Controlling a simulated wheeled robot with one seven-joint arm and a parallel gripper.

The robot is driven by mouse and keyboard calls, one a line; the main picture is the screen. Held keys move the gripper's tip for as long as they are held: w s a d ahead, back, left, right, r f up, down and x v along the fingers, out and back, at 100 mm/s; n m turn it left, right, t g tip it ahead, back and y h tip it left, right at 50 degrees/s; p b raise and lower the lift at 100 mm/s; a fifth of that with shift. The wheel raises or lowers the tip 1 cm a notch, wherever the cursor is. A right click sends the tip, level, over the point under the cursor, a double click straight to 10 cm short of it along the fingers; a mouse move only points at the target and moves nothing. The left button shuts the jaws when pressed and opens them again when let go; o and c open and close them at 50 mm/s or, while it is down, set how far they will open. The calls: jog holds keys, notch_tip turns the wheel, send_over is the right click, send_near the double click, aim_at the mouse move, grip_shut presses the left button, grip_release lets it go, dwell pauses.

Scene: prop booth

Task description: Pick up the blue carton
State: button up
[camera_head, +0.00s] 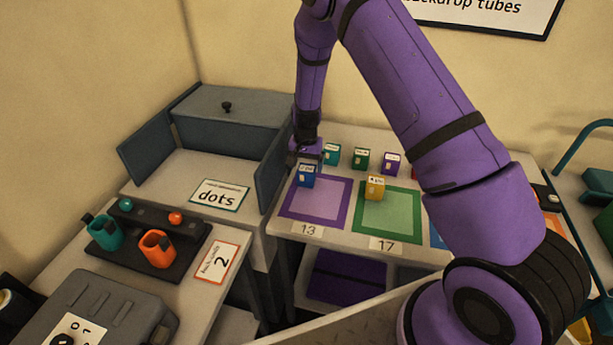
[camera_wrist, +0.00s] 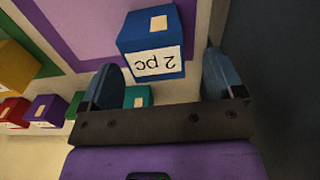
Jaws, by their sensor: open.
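The blue carton (camera_head: 306,177) stands at the upper left corner of the purple-bordered square marked 13. In the wrist view the blue carton (camera_wrist: 151,36) shows a white label reading "2 pc", upside down, and lies ahead of the fingertips. My gripper (camera_head: 306,152) is just behind and above the carton in the head view. In the wrist view my gripper (camera_wrist: 160,75) is open, with one finger on each side and nothing held between them. A gap shows between the fingers and the carton.
A teal carton (camera_head: 331,154), a green carton (camera_head: 361,159) and a purple carton (camera_head: 392,162) stand in a row behind the squares. A yellow carton (camera_head: 375,187) stands on the green square (camera_head: 402,230). A grey cabinet side panel (camera_head: 273,165) rises close left of my gripper.

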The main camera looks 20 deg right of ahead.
aim_at(307, 176)
jog(key=f, duration=0.5)
jog(key=shift+s+f, duration=0.1)
jog(key=shift+s, duration=0.3)
jog(key=c, duration=1.1)
jog(key=shift+o, duration=0.2)
